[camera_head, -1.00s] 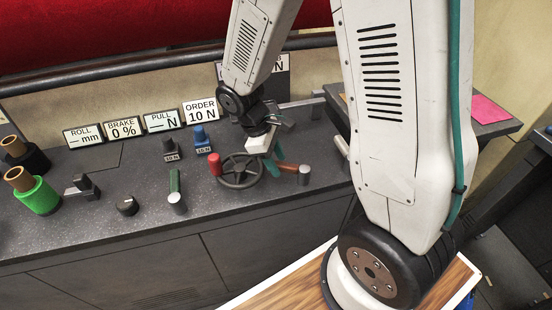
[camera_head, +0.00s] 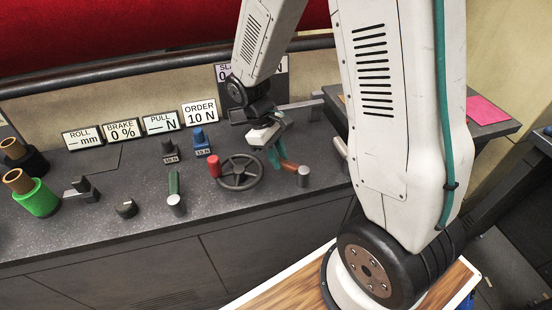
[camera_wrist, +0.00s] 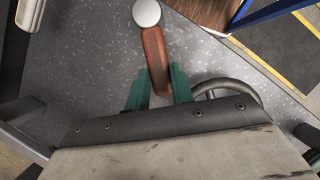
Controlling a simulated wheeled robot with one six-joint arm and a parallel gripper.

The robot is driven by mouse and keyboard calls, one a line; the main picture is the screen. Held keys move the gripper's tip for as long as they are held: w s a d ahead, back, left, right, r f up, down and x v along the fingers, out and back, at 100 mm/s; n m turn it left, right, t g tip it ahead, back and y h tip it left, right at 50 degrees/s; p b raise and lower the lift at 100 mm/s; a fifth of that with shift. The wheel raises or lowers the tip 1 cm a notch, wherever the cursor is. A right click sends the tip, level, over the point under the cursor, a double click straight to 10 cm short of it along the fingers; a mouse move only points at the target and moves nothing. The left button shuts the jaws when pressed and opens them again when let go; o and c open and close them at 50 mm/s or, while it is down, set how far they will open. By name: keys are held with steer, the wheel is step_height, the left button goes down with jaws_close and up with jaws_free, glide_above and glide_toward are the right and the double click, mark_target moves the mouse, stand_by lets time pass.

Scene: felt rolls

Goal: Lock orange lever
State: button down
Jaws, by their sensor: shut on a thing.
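The orange lever (camera_head: 289,165) is a short orange-brown bar on the dark speckled counter, with a round grey-topped post (camera_head: 304,170) at its right end. In the wrist view the lever (camera_wrist: 155,52) runs from the grey cap (camera_wrist: 146,12) down between the teal fingers. My gripper (camera_head: 276,158) has its fingers on either side of the lever's free end and is shut on it; the gripper (camera_wrist: 159,92) also shows in the wrist view. The contact itself is partly hidden by the fingers and the gripper body.
A dark handwheel (camera_head: 240,172) with a red knob (camera_head: 214,165) stands just left of my gripper. Display signs, including the order sign (camera_head: 200,111), stand along the back of the counter.

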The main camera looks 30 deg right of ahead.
steer(key=d+m+y, duration=0.1)
steer(key=m, duration=0.1)
steer(key=w+d+m, duration=0.1)
steer(key=d+m, duration=0.1)
steer(key=shift+m+y, duration=0.3)
steer(key=shift+y, duration=0.1)
steer(key=shift+s+d+m+y, duration=0.1)
steer(key=shift+d+m+y, duration=0.3)
steer(key=shift+d+m, duration=0.55)
steer(key=shift+s+d+m+y, duration=0.1)
steer(key=shift+d+m+y, duration=0.35)
steer(key=shift+m, duration=0.8)
steer(key=c, duration=1.2)
jaws_free()
steer(key=shift+d, duration=0.1)
steer(key=shift+w, duration=0.1)
steer(key=a+v, duration=0.1)
steer(key=v, duration=0.6)
steer(key=shift+w+d+r, duration=0.2)
steer(key=shift+d+r, duration=0.15)
steer(key=shift+d, duration=0.2)
steer(key=shift+s, duration=0.1)
